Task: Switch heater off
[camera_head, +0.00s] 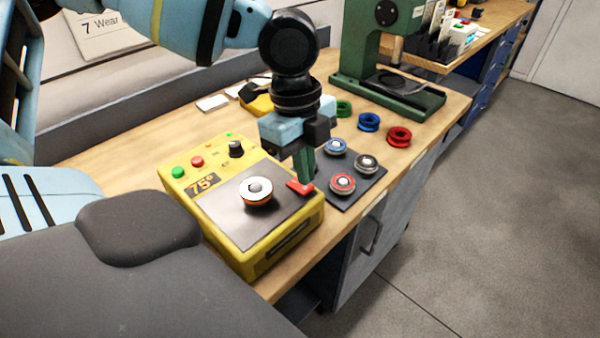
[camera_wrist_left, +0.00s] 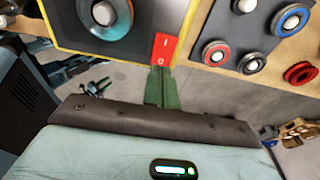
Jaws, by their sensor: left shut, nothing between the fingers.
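The heater (camera_head: 250,232) is a yellow box with a dark top plate on the wooden bench. A white-and-orange ring part (camera_head: 257,191) sits on its plate. Its display reads 75°, beside a green button (camera_head: 178,172), a red button (camera_head: 197,161) and a black knob (camera_head: 236,149). A red switch (camera_head: 300,187) is at the plate's right corner; it also shows in the left wrist view (camera_wrist_left: 165,48). My left gripper (camera_head: 305,178) is shut and empty, its green fingertips right at the red switch. Whether they touch it, I cannot tell. My right gripper is not in view.
A dark board (camera_head: 352,191) with several round parts lies right of the heater. Green, blue and red rings (camera_head: 399,137) lie behind it. A green press (camera_head: 390,95) stands at the back. Open floor lies right of the bench.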

